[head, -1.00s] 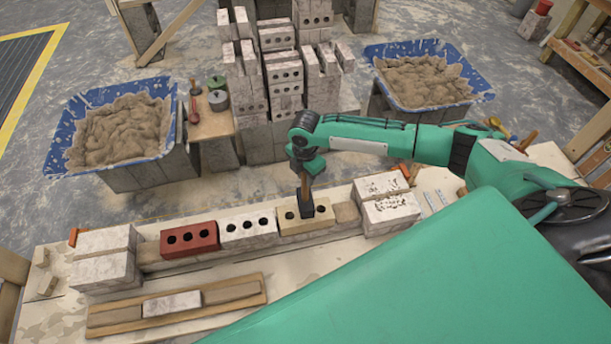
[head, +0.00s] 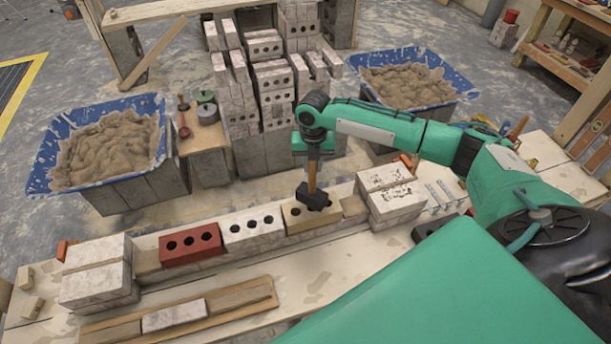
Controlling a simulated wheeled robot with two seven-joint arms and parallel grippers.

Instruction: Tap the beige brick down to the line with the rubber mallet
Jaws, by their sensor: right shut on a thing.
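The beige brick (head: 297,221) lies in the row on the low wall, right of a white brick (head: 252,231) and a red brick (head: 188,246). The rubber mallet (head: 313,196) has a wooden handle and a dark head. My right gripper (head: 313,154) is shut on the handle's upper end. The handle points down, and the head is at the top of the beige brick, covering part of it. I cannot tell whether head and brick touch. The line does not show clearly. My left gripper is not in view.
White block stacks stand at the wall's left end (head: 97,270) and right end (head: 388,195). A plank with pieces on it (head: 262,295) lies in front. Blue mortar tubs stand behind at left (head: 62,132) and right (head: 462,84), with a tall brick stack (head: 262,140) between.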

